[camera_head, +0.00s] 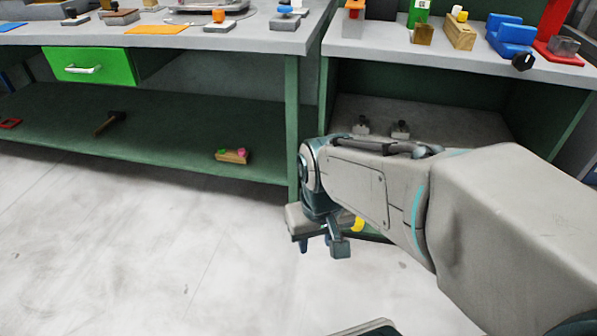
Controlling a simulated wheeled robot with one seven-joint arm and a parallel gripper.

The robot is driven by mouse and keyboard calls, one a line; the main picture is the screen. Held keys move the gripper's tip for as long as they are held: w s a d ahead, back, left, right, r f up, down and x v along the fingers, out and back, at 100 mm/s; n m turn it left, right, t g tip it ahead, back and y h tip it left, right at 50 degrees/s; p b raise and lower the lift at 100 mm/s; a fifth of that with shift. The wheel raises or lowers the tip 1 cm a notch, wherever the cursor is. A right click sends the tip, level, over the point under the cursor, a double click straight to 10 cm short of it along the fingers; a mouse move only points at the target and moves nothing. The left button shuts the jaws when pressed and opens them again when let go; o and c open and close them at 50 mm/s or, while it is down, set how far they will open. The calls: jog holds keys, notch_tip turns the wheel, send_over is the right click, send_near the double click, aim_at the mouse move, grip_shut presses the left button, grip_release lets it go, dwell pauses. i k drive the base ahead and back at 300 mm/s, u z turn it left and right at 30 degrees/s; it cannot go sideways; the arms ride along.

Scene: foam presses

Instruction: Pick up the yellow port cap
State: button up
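My gripper (321,246) hangs low in front of the bench's lower part, fingers pointing down. The fingers are apart, with nothing visible between them. A yellow piece (357,224) shows just right of the gripper, partly hidden by my arm; I cannot tell whether it is a cap or what it rests on. Another small yellow cap-like piece (459,13) sits on a tan block (459,32) on the right bench top, far above and right of my gripper.
The left bench has a green drawer (95,66) and a lower shelf (170,165) holding a block with pink and green knobs (232,156) and a hammer (110,122). Blue, red and green items crowd the right bench top (380,50). The floor at left is clear.

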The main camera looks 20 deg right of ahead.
aim_at(358, 226)
jog(key=u, duration=0.2)
jog(key=k, duration=0.95)
jog(key=z, duration=1.05)
jog(key=i, duration=0.55)
jog(key=z, duration=0.05)
